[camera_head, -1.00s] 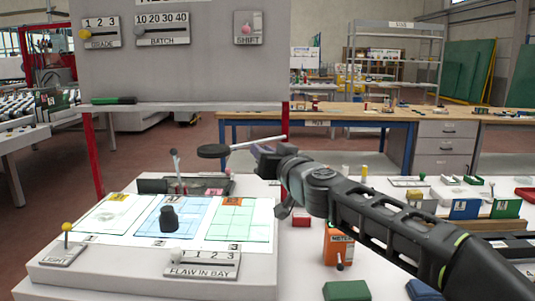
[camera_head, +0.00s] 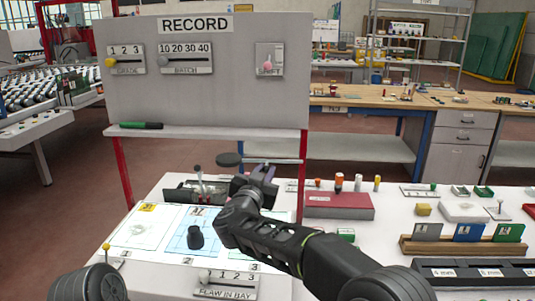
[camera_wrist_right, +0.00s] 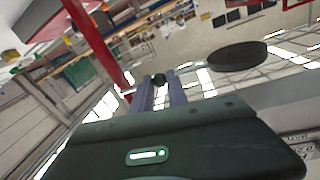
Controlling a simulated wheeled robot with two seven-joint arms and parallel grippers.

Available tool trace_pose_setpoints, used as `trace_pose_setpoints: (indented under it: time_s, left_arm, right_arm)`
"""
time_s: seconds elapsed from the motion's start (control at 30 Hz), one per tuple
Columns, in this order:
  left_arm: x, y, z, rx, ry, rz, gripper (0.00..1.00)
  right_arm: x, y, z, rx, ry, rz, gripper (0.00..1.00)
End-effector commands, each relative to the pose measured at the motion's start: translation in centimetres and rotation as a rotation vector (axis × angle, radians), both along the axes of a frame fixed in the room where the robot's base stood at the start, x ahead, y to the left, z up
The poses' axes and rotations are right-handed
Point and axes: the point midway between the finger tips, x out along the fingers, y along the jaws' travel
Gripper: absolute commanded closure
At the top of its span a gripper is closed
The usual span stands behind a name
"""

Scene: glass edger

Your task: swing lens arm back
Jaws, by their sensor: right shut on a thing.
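The lens arm shows in the head view as a dark round lens (camera_head: 228,159) on a thin pale rod (camera_head: 285,161) reaching right, over the back of the white inspection board (camera_head: 130,232). In the right wrist view the lens is a dark disc (camera_wrist_right: 237,55) at upper right, beyond the fingers. My right gripper (camera_head: 262,171) is at the rod, just right of the lens. In the wrist view its purple-grey fingers (camera_wrist_right: 160,92) are shut on a small dark knob (camera_wrist_right: 159,79); the exact contact is partly hidden. My left gripper is not in view.
The grey RECORD panel (camera_head: 205,100) stands behind the board on red posts. A black knob piece (camera_head: 195,237) stands on the blue sheet. A lever (camera_head: 198,173) stands left of the gripper. A red box (camera_head: 339,206) lies to the right, with the FLAW IN BAY slider (camera_head: 228,283) in front.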

Motion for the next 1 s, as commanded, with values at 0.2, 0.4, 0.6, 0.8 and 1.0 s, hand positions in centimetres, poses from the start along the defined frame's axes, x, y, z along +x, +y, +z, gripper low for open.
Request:
trace_pose_setpoints:
  time_s: [0.2, 0.4, 0.6, 0.8, 1.0]
  left_arm:
    - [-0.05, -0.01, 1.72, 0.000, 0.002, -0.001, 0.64]
    - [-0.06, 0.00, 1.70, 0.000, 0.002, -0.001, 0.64]
    - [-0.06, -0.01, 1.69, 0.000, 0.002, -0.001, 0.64]
    - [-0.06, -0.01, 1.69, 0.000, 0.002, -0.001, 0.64]
    - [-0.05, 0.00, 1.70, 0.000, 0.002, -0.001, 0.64]
  right_arm:
    - [0.18, 0.14, 0.00, 0.001, 0.002, -0.048, 1.00]
    - [0.22, 0.06, -0.19, -0.001, 0.002, -0.058, 1.00]
    - [0.24, 0.04, -0.18, -0.001, 0.001, -0.057, 1.00]
    - [0.23, 0.03, -0.14, -0.001, 0.001, -0.057, 0.65]
    - [0.22, 0.03, -0.09, 0.000, 0.001, -0.057, 0.59]
